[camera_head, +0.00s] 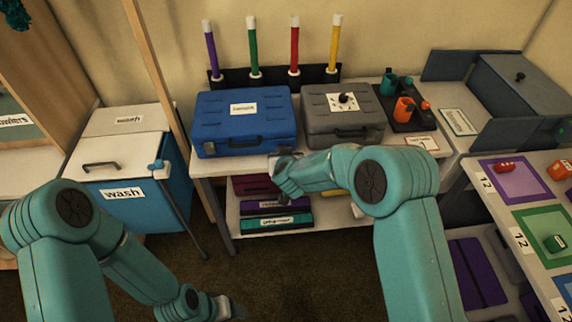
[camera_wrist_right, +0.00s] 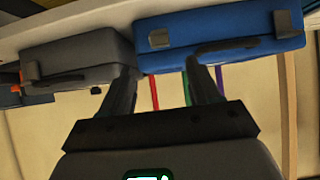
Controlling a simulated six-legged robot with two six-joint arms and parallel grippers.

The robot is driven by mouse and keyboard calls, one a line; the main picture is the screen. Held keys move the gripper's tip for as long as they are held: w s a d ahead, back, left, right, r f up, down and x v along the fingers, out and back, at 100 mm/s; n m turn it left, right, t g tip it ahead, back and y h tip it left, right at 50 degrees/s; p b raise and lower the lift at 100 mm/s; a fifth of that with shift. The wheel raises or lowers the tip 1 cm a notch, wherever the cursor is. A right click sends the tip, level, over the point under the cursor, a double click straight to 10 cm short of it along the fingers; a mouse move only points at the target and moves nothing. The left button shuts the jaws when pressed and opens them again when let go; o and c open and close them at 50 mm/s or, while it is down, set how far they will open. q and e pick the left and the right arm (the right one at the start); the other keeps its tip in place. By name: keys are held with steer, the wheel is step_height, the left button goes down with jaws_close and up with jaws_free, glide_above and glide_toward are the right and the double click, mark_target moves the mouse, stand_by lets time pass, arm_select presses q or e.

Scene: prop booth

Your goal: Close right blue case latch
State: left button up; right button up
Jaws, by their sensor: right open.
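The blue case (camera_head: 225,105) stands lid down at the left of the low table, with a white label on top and a dark handle in front. My right gripper (camera_head: 283,163) is in front of the case's right front corner, apart from it as far as I can tell. The right wrist view is upside down. There the blue case (camera_wrist_right: 210,50) shows its right latch (camera_wrist_right: 158,38), a grey plate just beyond my open, empty right fingers (camera_wrist_right: 161,68). Whether the latch is flipped open is unclear. My left gripper (camera_head: 230,308) hangs low near the floor, its jaws unclear.
A grey case (camera_head: 360,125) stands close right of the blue one. Colored sticks (camera_head: 252,45) stand in a dark rack behind. A blue wash bin (camera_head: 135,200) is at the left. Folders (camera_head: 275,222) lie on the shelf below. A table with colored mats (camera_head: 515,185) is at the right.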

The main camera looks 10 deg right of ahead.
steer(key=v, duration=0.6)
steer(key=shift+b, duration=0.3)
steer(key=shift+s, duration=0.15)
